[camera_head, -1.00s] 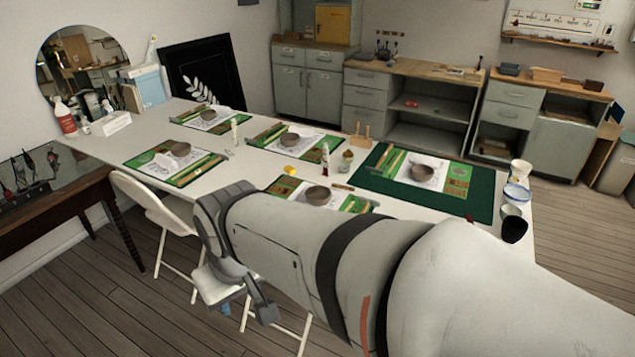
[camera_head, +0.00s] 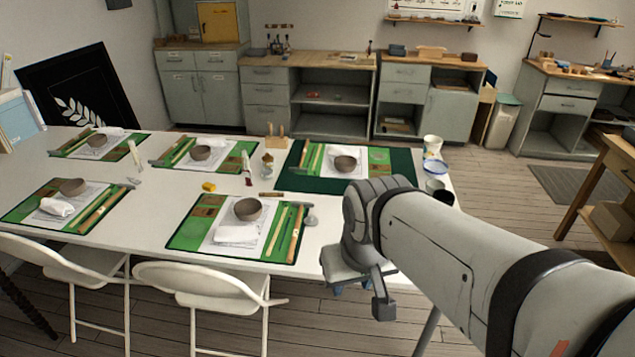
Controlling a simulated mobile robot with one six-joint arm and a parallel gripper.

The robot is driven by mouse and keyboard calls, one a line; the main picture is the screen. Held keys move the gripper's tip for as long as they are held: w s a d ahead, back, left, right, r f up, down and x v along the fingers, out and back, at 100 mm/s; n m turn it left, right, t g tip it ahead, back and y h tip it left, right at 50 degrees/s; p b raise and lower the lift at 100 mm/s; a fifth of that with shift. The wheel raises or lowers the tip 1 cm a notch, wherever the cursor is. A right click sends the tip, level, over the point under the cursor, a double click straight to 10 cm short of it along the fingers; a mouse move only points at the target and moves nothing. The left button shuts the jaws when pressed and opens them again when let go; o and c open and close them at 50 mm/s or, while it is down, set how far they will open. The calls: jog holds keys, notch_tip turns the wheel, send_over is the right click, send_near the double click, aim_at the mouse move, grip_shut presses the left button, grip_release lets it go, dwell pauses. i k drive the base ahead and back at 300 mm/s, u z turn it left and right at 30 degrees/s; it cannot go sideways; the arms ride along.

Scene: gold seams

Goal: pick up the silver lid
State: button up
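I cannot make out a silver lid for certain. A small round grey thing (camera_head: 311,220) lies by the right end of the near green mat; it is too small to identify. A small jar (camera_head: 267,166) stands mid-table with a top whose colour is unclear. My arm reaches in from the lower right. Its grey end, with what looks like part of my gripper (camera_head: 381,303), hangs in front of the table's near right edge, apart from the tabletop things. The fingers are not clear, and my arm hides part of the table's right end.
The long white table (camera_head: 150,231) holds several green mats with brown bowls (camera_head: 247,209). A white cup (camera_head: 432,146) and a blue-rimmed bowl (camera_head: 435,168) stand at its right end. White folding chairs (camera_head: 205,283) line the near side. Wooden floor is open to the right.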

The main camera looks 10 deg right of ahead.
aim_at(311, 221)
jog(key=z, duration=0.05)
jog(key=i, duration=1)
jog(key=z, duration=0.05)
